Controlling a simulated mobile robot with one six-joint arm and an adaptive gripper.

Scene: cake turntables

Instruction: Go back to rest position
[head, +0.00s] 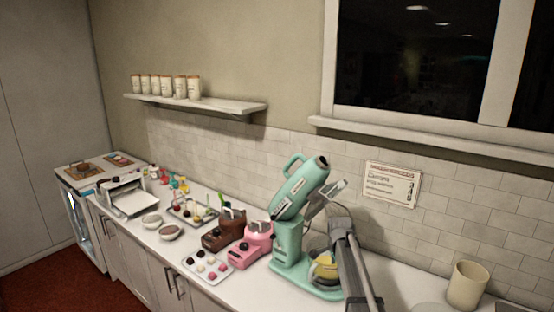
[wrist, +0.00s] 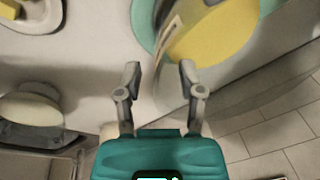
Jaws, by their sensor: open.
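My gripper (wrist: 160,78) is open in the wrist view, with nothing between its two fingers. Beyond the fingertips is a bare white surface, and a large yellow area (wrist: 212,35) with a teal edge lies ahead to the right. In the head view my arm rises from the bottom edge, just right of the teal stand mixer (head: 290,240). The mixer's head is tilted up, and its bowl (head: 325,268) holds something yellow. My fingers cannot be made out clearly in the head view.
The white counter carries a pink machine (head: 253,246), a brown machine (head: 224,232), a tray of small coloured balls (head: 208,266), and a white printer-like machine (head: 122,196). A beige canister (head: 467,285) stands at right. A wall shelf (head: 195,103) holds several jars.

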